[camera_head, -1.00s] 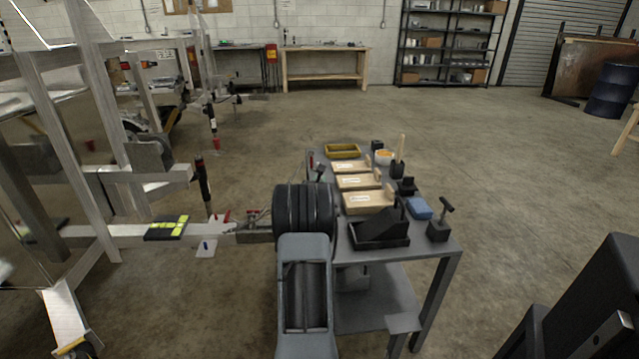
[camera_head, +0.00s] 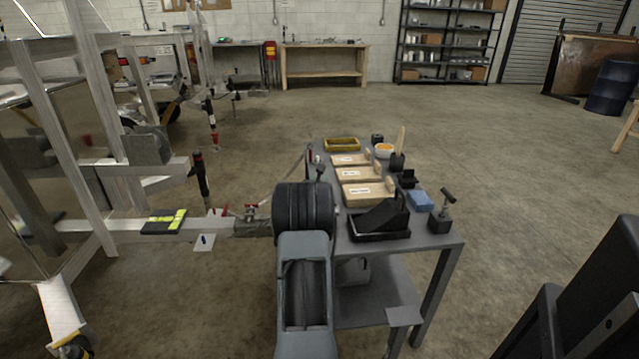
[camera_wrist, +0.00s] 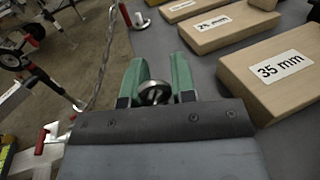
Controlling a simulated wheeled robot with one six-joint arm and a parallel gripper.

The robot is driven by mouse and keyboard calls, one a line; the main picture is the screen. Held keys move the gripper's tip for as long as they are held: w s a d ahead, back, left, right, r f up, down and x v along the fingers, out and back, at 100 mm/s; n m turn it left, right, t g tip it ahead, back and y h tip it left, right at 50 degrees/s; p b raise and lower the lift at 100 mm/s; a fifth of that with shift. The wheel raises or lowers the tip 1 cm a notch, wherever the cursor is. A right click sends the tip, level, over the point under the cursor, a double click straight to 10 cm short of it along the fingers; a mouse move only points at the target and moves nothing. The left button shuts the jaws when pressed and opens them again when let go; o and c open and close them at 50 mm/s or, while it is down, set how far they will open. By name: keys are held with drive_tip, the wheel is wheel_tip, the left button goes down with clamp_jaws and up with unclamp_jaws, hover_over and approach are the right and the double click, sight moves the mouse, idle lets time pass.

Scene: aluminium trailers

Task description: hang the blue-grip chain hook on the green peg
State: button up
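The wrist view shows the green-padded fingertips of my gripper (camera_wrist: 158,64) spaced apart. A round metallic piece (camera_wrist: 154,92) lies between the fingers near the palm; I cannot tell whether they clamp it or what it is. A chain (camera_wrist: 103,55) passes left of my gripper; in the head view the chain (camera_head: 286,183) runs from the trailer beam toward the cart's far left corner. Its ends are unclear. I cannot make out a blue-grip hook or a green peg. A small blue piece (camera_head: 204,239) shows on a white plate below the beam. My arm hides my gripper in the head view.
A grey cart (camera_head: 420,252) stands beside my arm, carrying labelled wooden blocks, a yellow tray (camera_head: 342,144) and a black holder (camera_head: 381,219). The "35 mm" block (camera_wrist: 275,70) is right of my gripper. The trailer beam (camera_head: 125,229) is at left. Floor beyond the cart is clear.

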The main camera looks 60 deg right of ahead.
drive_tip(key=o, duration=0.4)
drive_tip(key=shift+c, duration=0.2)
drive_tip(key=shift+a, duration=0.1)
drive_tip(key=p+v, duration=0.2)
drive_tip(key=v, duration=1.1)
drive_tip(key=shift+s+a, duration=0.2)
drive_tip(key=shift+a, duration=0.05)
drive_tip(key=shift+r+p, duration=0.1)
drive_tip(key=shift+p, duration=0.2)
